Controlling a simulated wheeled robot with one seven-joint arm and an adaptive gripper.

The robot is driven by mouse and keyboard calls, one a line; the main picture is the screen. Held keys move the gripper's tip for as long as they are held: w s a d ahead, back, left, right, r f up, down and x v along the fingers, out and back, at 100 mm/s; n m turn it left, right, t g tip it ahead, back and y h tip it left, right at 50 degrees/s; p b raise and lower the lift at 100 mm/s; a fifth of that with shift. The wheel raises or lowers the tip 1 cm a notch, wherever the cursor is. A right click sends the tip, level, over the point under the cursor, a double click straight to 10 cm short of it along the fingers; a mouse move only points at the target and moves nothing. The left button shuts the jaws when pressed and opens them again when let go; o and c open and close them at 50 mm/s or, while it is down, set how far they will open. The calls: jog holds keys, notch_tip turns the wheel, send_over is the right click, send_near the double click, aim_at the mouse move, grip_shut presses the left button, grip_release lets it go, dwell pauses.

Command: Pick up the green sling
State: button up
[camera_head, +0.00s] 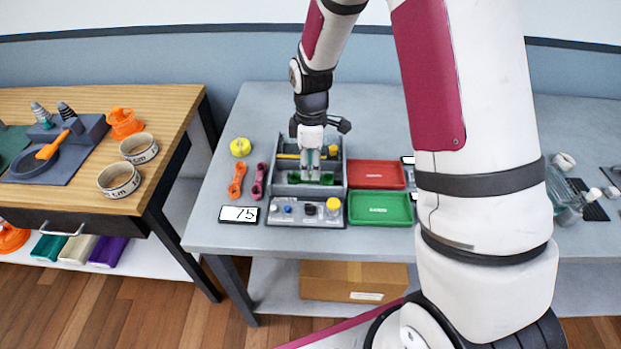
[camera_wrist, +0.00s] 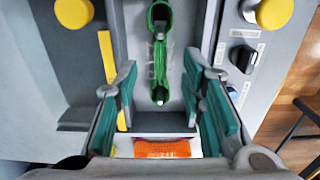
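The green sling (camera_wrist: 160,57) lies lengthwise in a grey compartment of the tray, as a narrow loop with a dark eye at each end. In the head view it shows as a small green patch (camera_head: 327,179) beside my fingertips. My gripper (camera_wrist: 163,90) is open, with its teal-padded fingers on either side of the sling's near end and nothing seen between them in contact. In the head view my gripper (camera_head: 310,172) points down into the tray (camera_head: 342,187). The exact height of the fingertips above the sling cannot be told.
A yellow bar (camera_wrist: 107,75) lies in the neighbouring compartment. A panel with knobs (camera_head: 306,210) fronts the tray. An orange link (camera_head: 237,181) and a maroon link (camera_head: 259,181) lie left of it. Red (camera_head: 376,174) and green (camera_head: 380,208) trays stand to the right.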

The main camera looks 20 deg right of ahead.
aim_at(310, 176)
jog(key=shift+a+f, duration=0.1)
jog(key=shift+f, duration=1.85)
grip_shut()
